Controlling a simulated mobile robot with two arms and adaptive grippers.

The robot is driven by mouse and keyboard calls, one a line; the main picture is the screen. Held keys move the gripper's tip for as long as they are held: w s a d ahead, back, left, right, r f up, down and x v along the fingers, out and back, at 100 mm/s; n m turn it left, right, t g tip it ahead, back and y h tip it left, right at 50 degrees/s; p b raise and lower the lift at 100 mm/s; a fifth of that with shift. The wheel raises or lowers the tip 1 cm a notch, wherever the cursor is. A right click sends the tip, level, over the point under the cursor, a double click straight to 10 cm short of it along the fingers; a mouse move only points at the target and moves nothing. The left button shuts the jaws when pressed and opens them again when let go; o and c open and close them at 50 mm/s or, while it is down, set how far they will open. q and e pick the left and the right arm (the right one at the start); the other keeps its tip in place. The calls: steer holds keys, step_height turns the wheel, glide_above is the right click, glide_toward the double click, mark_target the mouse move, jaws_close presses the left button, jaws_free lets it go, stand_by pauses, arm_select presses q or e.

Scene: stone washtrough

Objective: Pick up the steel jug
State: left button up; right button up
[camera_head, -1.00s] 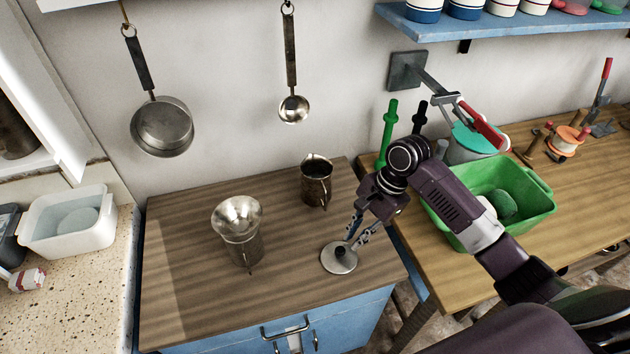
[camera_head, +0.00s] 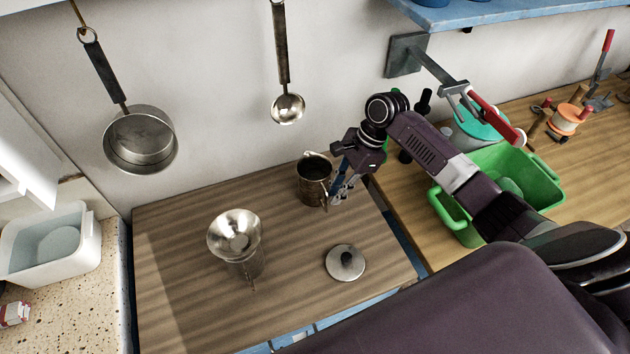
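A steel jug (camera_head: 313,182) with an open top stands upright at the back of the wooden cabinet top, its handle side to the right. My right gripper (camera_head: 338,192) points down just right of the jug, beside its handle. Its fingers look apart. They partly overlap the handle side, and I cannot tell whether they touch it. A second steel vessel (camera_head: 248,266) stands nearer the front left, with a shiny funnel (camera_head: 235,236) on top. My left gripper is not in view.
A round steel lid (camera_head: 345,264) with a dark knob lies front right on the cabinet top (camera_head: 180,290). A pan (camera_head: 140,140) and a ladle (camera_head: 287,108) hang on the wall behind. A green tub (camera_head: 535,183) stands on the right-hand table. The cabinet top's left side is clear.

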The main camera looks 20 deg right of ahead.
mark_target(326, 207)
steer(key=shift+w+a+f, duration=0.15)
steer(key=shift+a+f, duration=0.15)
steer(key=shift+f, duration=0.35)
steer(key=p+x, duration=0.1)
steer(key=x, duration=0.3)
steer(key=shift+a+f+p, duration=0.1)
steer(key=shift+f+p, duration=0.1)
steer(key=shift+p, duration=0.1)
steer(key=shift+a+f, duration=0.1)
steer(key=shift+f, duration=0.2)
steer(key=shift+c, duration=0.4)
jaws_close()
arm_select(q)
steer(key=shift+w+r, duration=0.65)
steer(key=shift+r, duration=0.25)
arm_select(e)
steer(key=shift+r, duration=0.15)
